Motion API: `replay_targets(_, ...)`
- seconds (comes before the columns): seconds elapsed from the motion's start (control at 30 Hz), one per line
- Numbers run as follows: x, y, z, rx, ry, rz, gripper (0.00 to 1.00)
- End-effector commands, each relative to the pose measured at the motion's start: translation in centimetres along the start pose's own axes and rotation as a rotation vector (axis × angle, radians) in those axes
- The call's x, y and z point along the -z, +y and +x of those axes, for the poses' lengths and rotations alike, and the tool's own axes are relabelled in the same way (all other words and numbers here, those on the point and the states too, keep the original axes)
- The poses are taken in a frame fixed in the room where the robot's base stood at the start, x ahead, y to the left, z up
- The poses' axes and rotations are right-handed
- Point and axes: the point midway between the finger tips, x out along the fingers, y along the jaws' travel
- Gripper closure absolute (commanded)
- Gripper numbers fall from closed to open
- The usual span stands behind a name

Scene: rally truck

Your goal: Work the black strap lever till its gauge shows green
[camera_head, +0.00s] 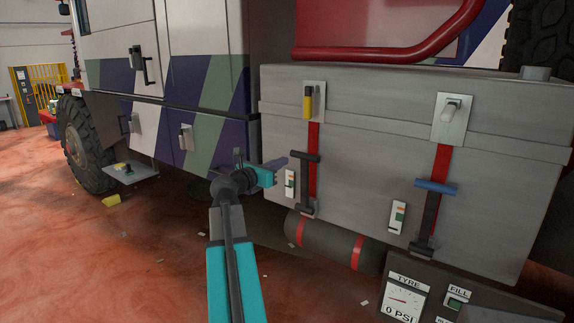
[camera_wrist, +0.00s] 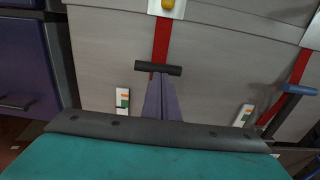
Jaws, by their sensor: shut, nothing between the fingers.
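The black strap lever (camera_head: 305,158) hangs on a red strap on the left of the grey box's front. It also shows in the wrist view, where its black crossbar (camera_wrist: 147,66) lies across the strap. A small white gauge (camera_head: 290,184) with orange and green marks is left of the lever; it shows too in the wrist view (camera_wrist: 123,101). Its pointer is too small to read. My gripper (camera_head: 283,162) is shut and empty just left of the lever; in the wrist view its purple fingertips (camera_wrist: 160,76) reach up to the crossbar. I cannot tell if they touch.
A blue lever (camera_head: 437,186) on a second red strap, with its own gauge (camera_head: 398,217), is to the right. A dark cylinder (camera_head: 333,241) with red bands lies below the box. A panel with a PSI dial (camera_head: 403,300) stands at front right. Red floor is open at left.

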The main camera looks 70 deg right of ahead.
Motion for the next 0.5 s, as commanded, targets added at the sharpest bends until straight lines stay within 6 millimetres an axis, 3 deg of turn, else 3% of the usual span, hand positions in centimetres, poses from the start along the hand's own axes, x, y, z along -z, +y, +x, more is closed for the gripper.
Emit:
replay_targets(0.2, -0.2, 0.0, -2.5, -0.002, 0.0, 0.0, 1.0)
replay_targets(0.5, -0.5, 0.0, -3.2, 0.0, 0.001, 0.0, 1.0)
